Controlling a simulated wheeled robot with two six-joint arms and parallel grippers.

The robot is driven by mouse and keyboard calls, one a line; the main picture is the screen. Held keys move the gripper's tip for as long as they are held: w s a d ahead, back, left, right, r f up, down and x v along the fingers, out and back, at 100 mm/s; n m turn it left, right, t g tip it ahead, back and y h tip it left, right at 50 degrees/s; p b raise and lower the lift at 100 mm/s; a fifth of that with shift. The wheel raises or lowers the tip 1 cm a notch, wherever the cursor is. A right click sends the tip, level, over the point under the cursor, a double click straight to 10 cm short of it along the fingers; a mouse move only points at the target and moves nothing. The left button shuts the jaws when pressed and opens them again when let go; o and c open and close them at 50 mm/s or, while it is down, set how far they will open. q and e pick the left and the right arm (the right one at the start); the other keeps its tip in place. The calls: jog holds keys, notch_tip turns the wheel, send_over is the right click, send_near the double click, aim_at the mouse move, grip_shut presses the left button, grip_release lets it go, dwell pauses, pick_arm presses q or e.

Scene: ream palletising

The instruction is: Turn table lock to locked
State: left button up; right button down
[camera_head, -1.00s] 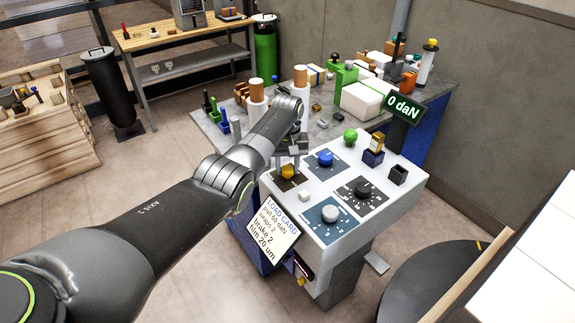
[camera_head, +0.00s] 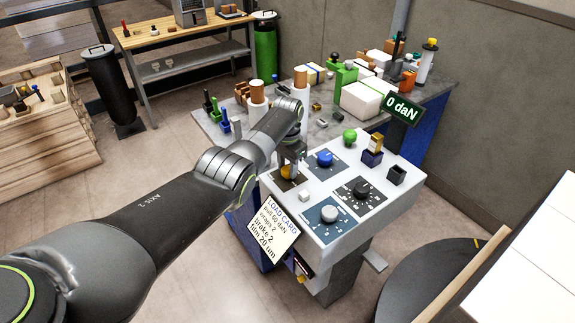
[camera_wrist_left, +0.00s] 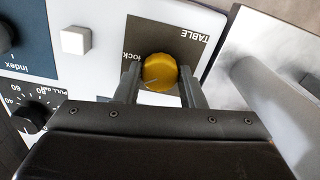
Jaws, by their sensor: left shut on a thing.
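The table lock is a yellow round knob (camera_wrist_left: 160,72) on a dark plate (camera_wrist_left: 185,38) marked "TABLE" and "lock" in the left wrist view. In the head view the knob (camera_head: 288,172) shows at the left end of the white control panel. My left gripper (camera_wrist_left: 158,85) has its two fingers on either side of the knob and is shut on it. A thin line marks the knob's face; which setting it points to I cannot tell. In the head view my left gripper (camera_head: 290,165) comes down over the knob from above. My right gripper is not in view.
A crowded grey table (camera_head: 212,126) stands behind.

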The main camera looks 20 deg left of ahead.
aim_at(288, 169)
pick_arm(q)
jog(key=m, duration=0.3)
jog(key=shift+r+m, duration=0.15)
jog(key=shift+m, duration=0.15)
jog(key=shift+w+m, duration=0.1)
jog(key=shift+m, duration=1.7)
jog(key=o, duration=1)
jog(key=shift+r, duration=0.5)
notch_tip(288, 169, up, 16)
jog(key=b, duration=0.1)
jog(key=shift+r+b, duration=0.15)
jog(key=shift+b, duration=0.25)
